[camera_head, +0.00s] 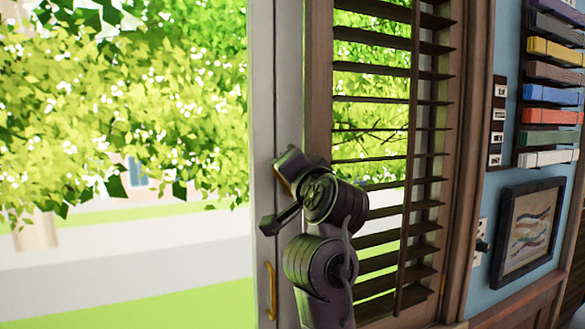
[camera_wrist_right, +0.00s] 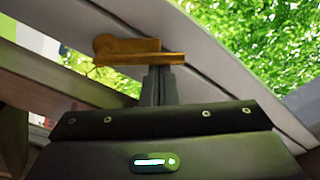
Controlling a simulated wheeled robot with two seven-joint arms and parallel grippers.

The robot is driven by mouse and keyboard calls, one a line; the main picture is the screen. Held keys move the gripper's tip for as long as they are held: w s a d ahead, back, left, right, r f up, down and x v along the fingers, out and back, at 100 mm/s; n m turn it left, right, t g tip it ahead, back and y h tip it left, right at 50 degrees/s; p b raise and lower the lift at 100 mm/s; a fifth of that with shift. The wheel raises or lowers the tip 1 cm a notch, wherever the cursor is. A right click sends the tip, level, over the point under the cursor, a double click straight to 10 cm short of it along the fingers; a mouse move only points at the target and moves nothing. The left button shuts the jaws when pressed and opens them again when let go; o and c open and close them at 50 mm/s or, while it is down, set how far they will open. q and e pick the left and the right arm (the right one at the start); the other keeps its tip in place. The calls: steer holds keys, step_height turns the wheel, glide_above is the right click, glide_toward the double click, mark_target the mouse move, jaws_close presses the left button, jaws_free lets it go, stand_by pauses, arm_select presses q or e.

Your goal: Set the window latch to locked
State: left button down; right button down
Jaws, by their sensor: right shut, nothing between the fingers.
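The brass window latch (camera_wrist_right: 140,50) shows in the right wrist view on the pale window frame, with a rounded pivot at its left and a straight lever reaching right. My right gripper (camera_wrist_right: 158,72) is shut and empty. Its fingertips are at the lower edge of the lever; I cannot tell whether they touch it. In the head view my right arm reaches up to the pale frame of the window (camera_head: 262,110), and the wrist hides most of the latch area. My left gripper is not in view.
A brass pull handle (camera_head: 270,290) is lower on the same frame. Wooden louvred shutters (camera_head: 385,150) stand right behind my arm. A framed picture (camera_head: 528,230) and a rack of coloured bars (camera_head: 552,75) hang on the blue wall. Trees show through the glass.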

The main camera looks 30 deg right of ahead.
steer(key=shift+a+f+n, duration=0.1)
steer(key=shift+n, duration=0.2)
steer(key=a+n+b, duration=0.1)
steer(key=n, duration=0.1)
steer(key=f+n, duration=0.1)
steer(key=n, duration=0.1)
steer(key=a+f+n+y+b, duration=0.1)
steer(key=n, duration=0.2)
steer(key=shift+w+a+f+t+b, duration=0.1)
steer(key=shift+a+f+t+b, duration=0.2)
steer(key=shift+t+b, duration=0.1)
steer(key=shift+a+f+n+y, duration=0.25)
steer(key=shift+f+n+y, duration=0.1)
steer(key=shift+n, duration=0.75)
steer(key=shift+f, duration=0.2)
steer(key=shift+a+f, duration=0.1)
